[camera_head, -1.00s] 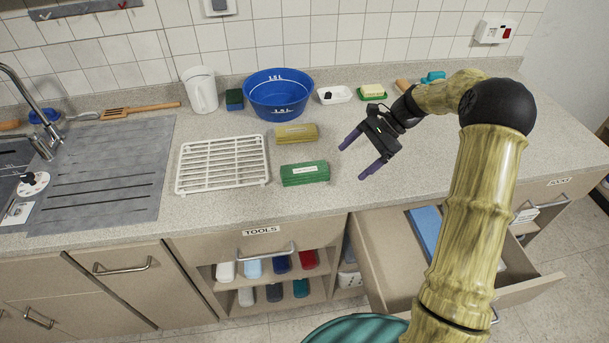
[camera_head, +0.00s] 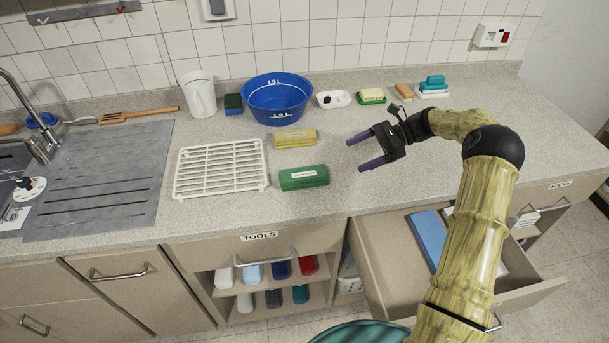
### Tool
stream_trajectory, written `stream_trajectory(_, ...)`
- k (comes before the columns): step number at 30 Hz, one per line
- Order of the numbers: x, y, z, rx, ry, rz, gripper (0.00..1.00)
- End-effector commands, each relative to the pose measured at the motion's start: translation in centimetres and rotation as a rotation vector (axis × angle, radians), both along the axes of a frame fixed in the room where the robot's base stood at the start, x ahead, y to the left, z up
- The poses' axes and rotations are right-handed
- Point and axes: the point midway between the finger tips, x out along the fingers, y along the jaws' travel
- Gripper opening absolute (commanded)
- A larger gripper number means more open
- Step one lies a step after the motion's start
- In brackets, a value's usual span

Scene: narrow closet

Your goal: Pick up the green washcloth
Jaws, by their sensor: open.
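The green washcloth (camera_head: 304,178) is a folded green bundle with a white label. It lies on the counter to the right of the white rack, near the front edge. My gripper (camera_head: 355,154) is open and empty, with purple fingers pointing left. It is above the counter, to the right of and a little behind the green washcloth, apart from it. The washcloth is fully in view.
A yellow folded cloth (camera_head: 295,138) lies just behind the green one. A white rack (camera_head: 220,168) is to the left, a blue basin (camera_head: 281,100) behind. An open drawer (camera_head: 385,262) juts out at the front right. Soap dishes stand along the back.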

Motion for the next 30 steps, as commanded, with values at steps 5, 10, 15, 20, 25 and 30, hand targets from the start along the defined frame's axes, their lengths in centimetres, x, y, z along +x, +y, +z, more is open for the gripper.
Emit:
stream_trajectory(5, -0.7, 2.9, -1.1, 0.001, 0.002, 0.002, 0.85)
stream_trajectory(10, -1.3, 5.5, -2.2, 0.0, 0.003, -0.001, 0.85)
stream_trajectory(15, -1.7, 7.7, -3.2, 0.001, 0.002, -0.003, 0.85)
stream_trajectory(20, -1.8, 8.2, -3.6, -0.001, 0.0, -0.004, 0.85)
stream_trajectory(25, -1.8, 8.2, -3.6, -0.001, 0.0, -0.003, 0.85)
stream_trajectory(30, -1.9, 9.0, -3.6, 0.001, 0.001, 0.0, 0.85)
